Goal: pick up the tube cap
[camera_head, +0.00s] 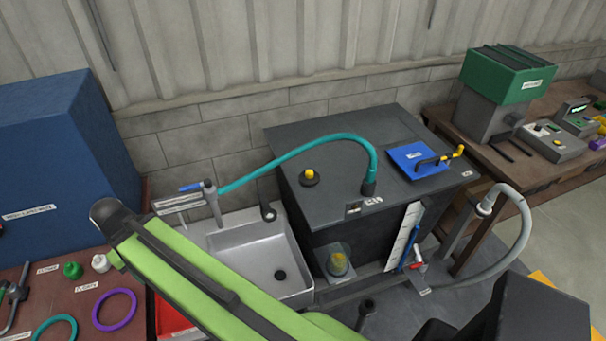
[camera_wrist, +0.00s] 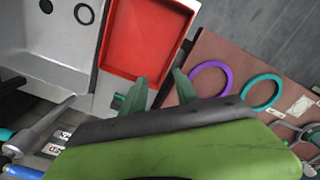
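Two small cap-like pieces, one green (camera_head: 72,269) and one white (camera_head: 100,263), stand side by side on the red-brown bench (camera_head: 28,290) at the left in the head view. Small white labels lie beside them, too small to read surely, so I cannot tell which is the tube cap. Neither piece is clearly visible in the wrist view. My gripper (camera_wrist: 160,90) shows in the wrist view with its two green fingers apart and nothing seen between them. It is over the area of the red tray and the bench edge.
A red tray (camera_wrist: 102,60) lies between the grey sink (camera_head: 228,241) and the bench. A purple ring (camera_head: 114,309) and a teal ring (camera_head: 55,330) lie on the bench. A blue cabinet (camera_head: 65,150) stands behind. A dark tank (camera_head: 340,150) with a teal hose is right of the sink.

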